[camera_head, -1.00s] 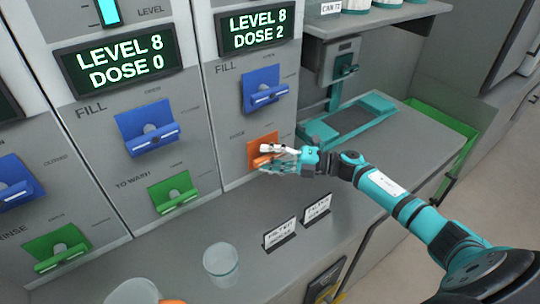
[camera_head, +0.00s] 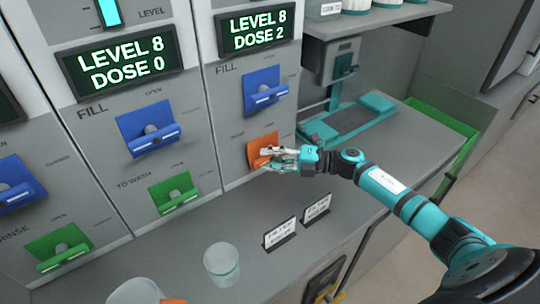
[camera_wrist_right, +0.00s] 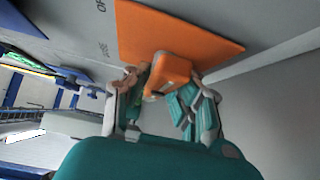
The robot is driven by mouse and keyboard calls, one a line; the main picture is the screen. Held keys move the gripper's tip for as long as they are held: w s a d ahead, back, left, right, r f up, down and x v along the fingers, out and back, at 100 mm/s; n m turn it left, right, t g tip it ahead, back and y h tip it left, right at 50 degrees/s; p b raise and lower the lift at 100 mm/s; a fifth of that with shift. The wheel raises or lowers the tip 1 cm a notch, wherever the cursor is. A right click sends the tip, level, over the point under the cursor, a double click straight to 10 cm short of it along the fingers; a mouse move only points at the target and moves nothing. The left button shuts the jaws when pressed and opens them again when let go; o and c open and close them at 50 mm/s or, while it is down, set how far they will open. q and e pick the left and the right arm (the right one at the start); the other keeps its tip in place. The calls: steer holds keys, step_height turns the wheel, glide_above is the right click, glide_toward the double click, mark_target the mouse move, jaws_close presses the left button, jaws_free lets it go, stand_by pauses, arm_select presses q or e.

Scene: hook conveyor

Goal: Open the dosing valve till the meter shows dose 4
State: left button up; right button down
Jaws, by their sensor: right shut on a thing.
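The orange dosing valve (camera_head: 259,147) is on the right-hand panel, below a blue FILL valve (camera_head: 264,92). The meter (camera_head: 256,32) above them reads LEVEL 8, DOSE 2. My right gripper (camera_head: 272,155) is at the orange valve, coming in from the right. In the right wrist view the orange handle (camera_wrist_right: 172,72) sits between the fingers of my right gripper (camera_wrist_right: 165,100), which is shut on it. The fingers partly cover the handle in the head view. My left gripper is not in view.
Another meter (camera_head: 120,65) reads LEVEL 8, DOSE 0. A green TO WASH valve (camera_head: 173,192) is on the left panel. A clear beaker (camera_head: 221,262) and two small signs (camera_head: 280,234) stand on the counter below. A teal-framed platform (camera_head: 350,118) is at right.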

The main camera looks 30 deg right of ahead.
steer(key=shift+r+n+h+p, duration=0.3)
steer(key=shift+n+p, duration=0.1)
steer(key=shift+p, duration=0.2)
steer(key=n+g+h+p, duration=0.1)
steer(key=n+h+p, duration=0.1)
steer(key=p, duration=0.5)
steer(key=n+h+p, duration=0.2)
steer(key=h+p, duration=0.2)
steer(key=p, duration=0.3)
steer(key=shift+g+p, duration=0.4)
steer(key=shift+f+n+h+p, duration=0.2)
steer(key=shift+n+h+p, duration=0.1)
steer(key=shift+p, duration=0.4)
steer(key=shift+f, duration=0.15)
steer(key=c, duration=1.2)
jaws_free()
steer(key=shift+o, duration=0.2)
